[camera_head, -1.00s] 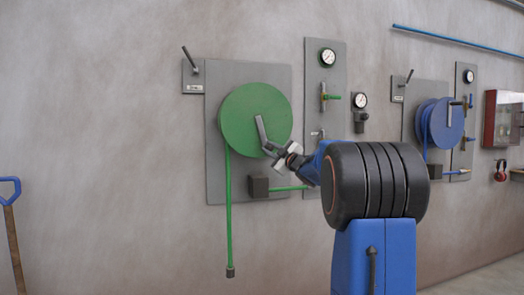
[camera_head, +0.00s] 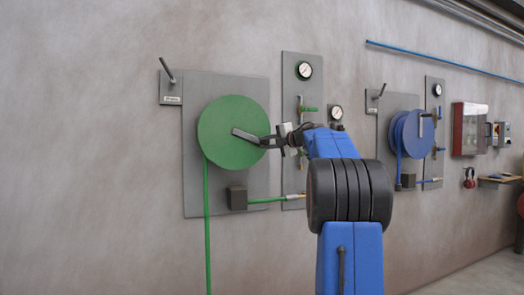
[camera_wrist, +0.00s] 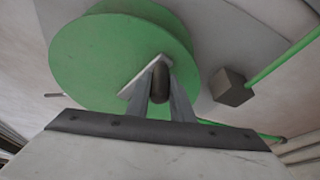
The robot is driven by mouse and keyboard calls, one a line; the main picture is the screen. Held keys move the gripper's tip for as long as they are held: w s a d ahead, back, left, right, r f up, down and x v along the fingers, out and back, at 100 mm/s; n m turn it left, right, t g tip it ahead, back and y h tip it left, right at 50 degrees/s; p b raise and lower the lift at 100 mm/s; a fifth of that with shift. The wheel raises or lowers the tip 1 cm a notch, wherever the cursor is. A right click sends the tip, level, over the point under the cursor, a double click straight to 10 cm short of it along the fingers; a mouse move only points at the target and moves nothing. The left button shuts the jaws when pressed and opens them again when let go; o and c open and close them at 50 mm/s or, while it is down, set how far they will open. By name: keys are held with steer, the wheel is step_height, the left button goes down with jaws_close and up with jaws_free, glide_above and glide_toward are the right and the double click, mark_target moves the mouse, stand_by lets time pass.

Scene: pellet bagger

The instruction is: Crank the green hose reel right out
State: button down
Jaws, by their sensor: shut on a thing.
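The green hose reel (camera_head: 218,128) is a round green disc on a grey wall panel (camera_head: 192,185). Its grey crank arm (camera_head: 244,135) points right and slightly down from the hub. My gripper (camera_head: 270,141) is at the crank's outer end, near the reel's right edge. In the wrist view, my gripper (camera_wrist: 160,103) is shut on the dark crank handle (camera_wrist: 160,82), with a finger on each side. The green hose (camera_head: 207,220) hangs straight down from the reel's left side and runs out of the picture at the bottom, so its end is hidden.
A dark box (camera_head: 236,198) with a green pipe (camera_head: 268,200) sits below the reel. A lever on a labelled plate (camera_head: 170,90) is at upper left. A gauge panel (camera_head: 303,95) and a blue reel (camera_head: 414,135) are to the right.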

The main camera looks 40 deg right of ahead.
steer(key=shift+s+d+r+n+g+h, duration=0.15)
steer(key=shift+r+n+g, duration=0.1)
steer(key=shift+r+n, duration=0.4)
steer(key=shift+w+d+r+n+g+h, duration=0.1)
steer(key=shift+r+n+g+h, duration=0.1)
steer(key=shift+r+n, duration=0.45)
steer(key=shift+s+d+r+n+g+h, duration=0.15)
steer(key=shift+r+n+g, duration=0.2)
steer(key=shift+r, duration=0.5)
steer(key=shift+w+a, duration=0.1)
steer(key=c, duration=1.6)
jaws_free()
steer(key=shift+a, duration=0.1)
steer(key=shift+o, duration=0.2)
steer(key=shift+s, duration=0.3)
steer(key=v, duration=1.6)
steer(key=shift+s, duration=0.35)
